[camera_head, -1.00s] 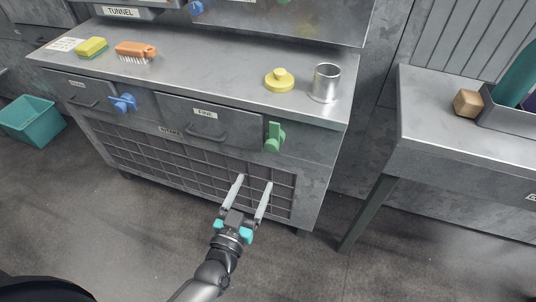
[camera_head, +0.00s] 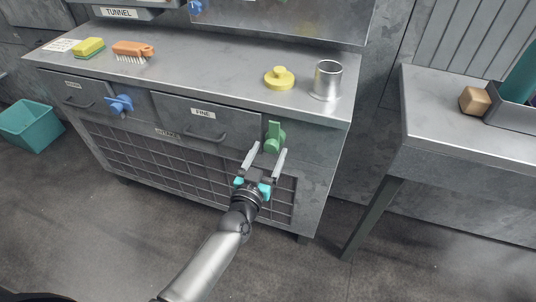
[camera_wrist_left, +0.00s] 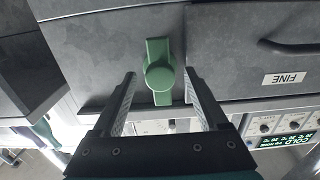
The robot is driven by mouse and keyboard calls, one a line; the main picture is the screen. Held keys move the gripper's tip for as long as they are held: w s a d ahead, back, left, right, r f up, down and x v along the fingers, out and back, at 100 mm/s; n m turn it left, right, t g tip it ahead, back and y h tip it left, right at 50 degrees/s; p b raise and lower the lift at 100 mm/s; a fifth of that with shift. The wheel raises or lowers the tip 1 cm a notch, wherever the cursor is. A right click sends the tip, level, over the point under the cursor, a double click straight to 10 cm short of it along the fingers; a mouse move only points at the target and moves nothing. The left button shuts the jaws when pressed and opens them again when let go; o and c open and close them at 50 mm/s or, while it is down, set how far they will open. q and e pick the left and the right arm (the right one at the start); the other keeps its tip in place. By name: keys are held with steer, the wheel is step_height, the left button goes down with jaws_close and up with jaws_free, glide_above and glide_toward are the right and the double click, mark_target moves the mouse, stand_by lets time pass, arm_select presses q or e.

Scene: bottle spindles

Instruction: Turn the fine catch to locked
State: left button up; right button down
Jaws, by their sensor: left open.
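The fine catch is a green knob with a bar handle (camera_head: 274,138) on the cabinet front, to the right of the drawer labelled FINE (camera_head: 203,122). Its bar stands upright in the head view. In the left wrist view the green catch (camera_wrist_left: 159,72) shows between the two fingers, with its bar running up and down. My left gripper (camera_head: 267,149) is open and empty, its fingertips just below and to either side of the catch. Whether a fingertip touches it I cannot tell. My right gripper is not in view.
A blue catch (camera_head: 121,104) sits by the left drawer. On the cabinet top are a yellow knobbed disc (camera_head: 279,79), a metal cup (camera_head: 327,80), an orange brush (camera_head: 133,50) and a sponge (camera_head: 88,47). A side table (camera_head: 440,135) stands right.

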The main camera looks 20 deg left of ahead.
arm_select(q)
jaws_close()
stand_by(0.6)
